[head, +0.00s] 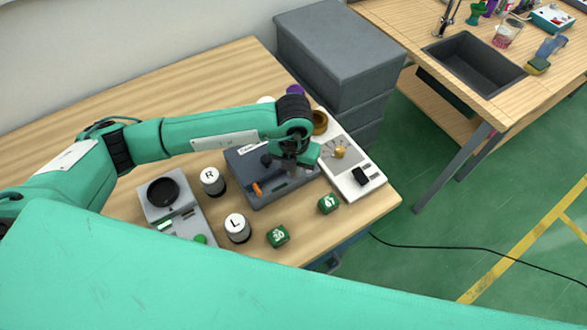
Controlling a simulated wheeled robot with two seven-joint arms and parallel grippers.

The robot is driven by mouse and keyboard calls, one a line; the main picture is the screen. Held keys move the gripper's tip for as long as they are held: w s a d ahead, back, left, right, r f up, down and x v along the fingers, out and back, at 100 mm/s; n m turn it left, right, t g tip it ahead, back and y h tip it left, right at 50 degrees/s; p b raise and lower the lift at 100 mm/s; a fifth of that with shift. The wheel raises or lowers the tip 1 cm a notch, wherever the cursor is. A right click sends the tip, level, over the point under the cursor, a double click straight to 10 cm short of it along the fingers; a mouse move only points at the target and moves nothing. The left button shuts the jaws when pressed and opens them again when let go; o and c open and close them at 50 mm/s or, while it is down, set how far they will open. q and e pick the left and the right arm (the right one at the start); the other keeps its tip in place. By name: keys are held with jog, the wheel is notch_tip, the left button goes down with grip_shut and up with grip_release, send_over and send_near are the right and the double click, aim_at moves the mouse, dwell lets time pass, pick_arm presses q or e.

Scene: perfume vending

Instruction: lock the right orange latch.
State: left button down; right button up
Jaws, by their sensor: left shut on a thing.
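A dark grey case (255,160) with its lid down sits on the wooden table. Its left orange latch (257,189) shows on the front edge. My left gripper (292,172) reaches over the right part of the case, pointing down at its front edge. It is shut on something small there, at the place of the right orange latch. The gripper covers that latch, so I cannot see how it lies. My right gripper is out of view.
Cylinders marked R (212,181) and L (237,228) stand left of the case. Green cubes (278,236) (328,203) lie in front. A white device (351,170) stands close on the right, and a grey scale-like device (170,205) at left. Grey drawers (335,50) stand behind.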

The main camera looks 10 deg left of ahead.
pick_arm(q)
jog(key=n+b, duration=0.1)
jog(key=n, duration=0.2)
jog(key=shift+d+f+n+b, duration=0.1)
jog(key=shift+d+n+b, duration=0.1)
jog(key=shift+n+b, duration=0.15)
jog(key=n, duration=0.2)
jog(key=n+b, duration=0.1)
jog(key=n, duration=0.1)
jog(key=shift+w+d, duration=0.15)
jog(key=shift+d, duration=0.05)
jog(key=shift+w+n+b, duration=0.1)
jog(key=shift+n+b, duration=0.25)
jog(key=shift+n, duration=0.7)
jog(key=shift+r+n, duration=0.2)
jog(key=shift+n, duration=0.1)
jog(key=c, duration=1.8)
grip_release()
